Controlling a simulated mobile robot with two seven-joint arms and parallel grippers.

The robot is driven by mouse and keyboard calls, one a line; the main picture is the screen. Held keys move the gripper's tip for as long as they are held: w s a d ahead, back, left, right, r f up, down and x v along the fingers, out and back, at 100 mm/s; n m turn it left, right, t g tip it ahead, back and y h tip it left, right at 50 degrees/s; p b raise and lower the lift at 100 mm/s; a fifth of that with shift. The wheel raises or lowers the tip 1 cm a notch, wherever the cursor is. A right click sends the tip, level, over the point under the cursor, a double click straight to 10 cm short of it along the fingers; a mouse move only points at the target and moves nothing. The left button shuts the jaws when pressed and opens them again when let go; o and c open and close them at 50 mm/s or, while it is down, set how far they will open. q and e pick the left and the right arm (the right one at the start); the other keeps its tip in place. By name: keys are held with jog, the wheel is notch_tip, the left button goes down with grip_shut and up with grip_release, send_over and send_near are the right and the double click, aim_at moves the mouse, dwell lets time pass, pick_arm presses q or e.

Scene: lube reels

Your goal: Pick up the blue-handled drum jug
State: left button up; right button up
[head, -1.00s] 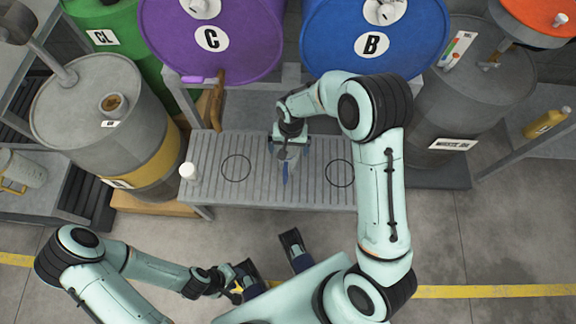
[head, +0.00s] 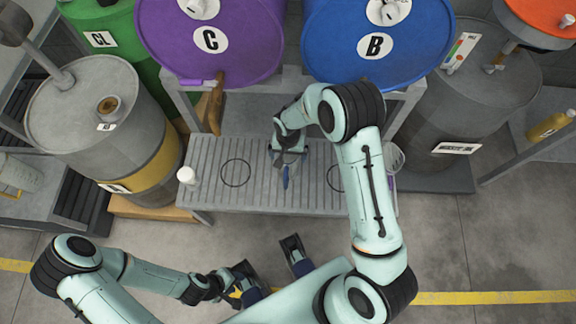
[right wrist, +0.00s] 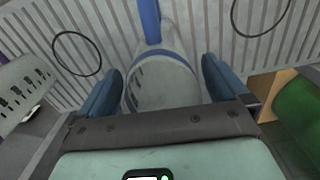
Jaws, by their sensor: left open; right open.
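The blue-handled drum jug (right wrist: 160,80) is a pale grey jug with a blue band. It stands on the slatted bench (head: 215,150), its blue handle (head: 286,177) pointing toward me in the head view. My right gripper (head: 289,152) is above the jug and hides most of its body there. In the right wrist view its blue fingers (right wrist: 160,88) are open, one on each side of the jug, and I see no firm contact. My left gripper (head: 240,288) is low in the head view, away from the bench, and its fingers are small there.
A clear jug (head: 394,157) stands at the bench's right, partly behind my right arm; a graduated jug shows in the right wrist view (right wrist: 22,92). Purple (head: 210,60) and blue (head: 375,62) drums overhang the back.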

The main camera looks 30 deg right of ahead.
jog(key=shift+w+f, duration=0.1)
jog(key=shift+f, duration=0.85)
jog(key=c, duration=1.3)
jog(key=shift+r, duration=0.1)
jog(key=shift+c, duration=0.2)
jog(key=shift+r, duration=0.1)
